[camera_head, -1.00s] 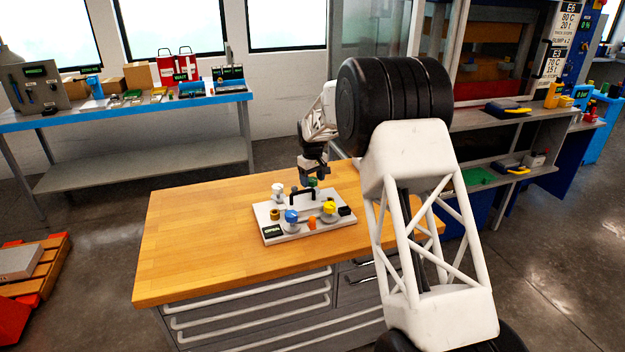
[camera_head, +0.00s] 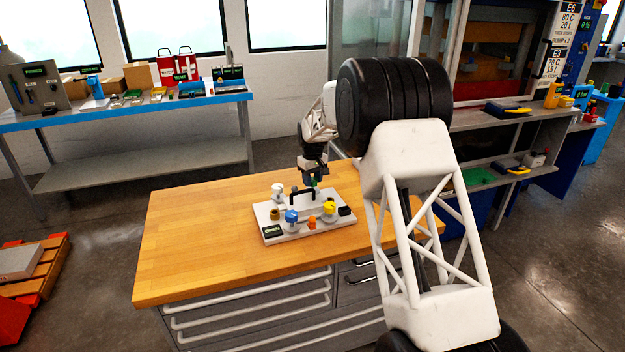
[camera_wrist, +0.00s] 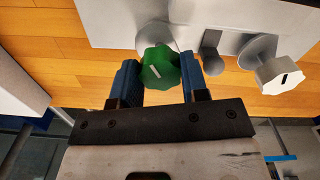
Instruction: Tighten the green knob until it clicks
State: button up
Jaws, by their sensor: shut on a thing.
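The green knob (camera_head: 315,184) is on the back side of a white fixture plate (camera_head: 291,236) on the wooden workbench. My gripper (camera_head: 313,178) is above it, pointing down, and hides part of it. In the wrist view, the green knob (camera_wrist: 159,68) has a scalloped edge and a short white mark on its face. The blue-padded fingers of my gripper (camera_wrist: 160,82) are on either side of it, shut on it. The display at the plate's front left corner (camera_head: 272,231) appears to read OPEN.
The plate also carries a white knob (camera_head: 278,190), a blue knob (camera_head: 291,216), a yellow knob (camera_head: 329,208), an orange piece (camera_head: 312,219) and a black handle (camera_head: 302,192) close to the gripper. The wooden bench top (camera_head: 200,240) is clear to the left.

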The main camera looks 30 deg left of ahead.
jog(key=m, duration=0.5)
jog(key=shift+m, duration=0.3)
jog(key=m, duration=0.6)
dwell(0.4)
jog(key=o, duration=0.9)
jog(key=shift+o, duration=0.2)
jog(key=shift+r, duration=3.9)
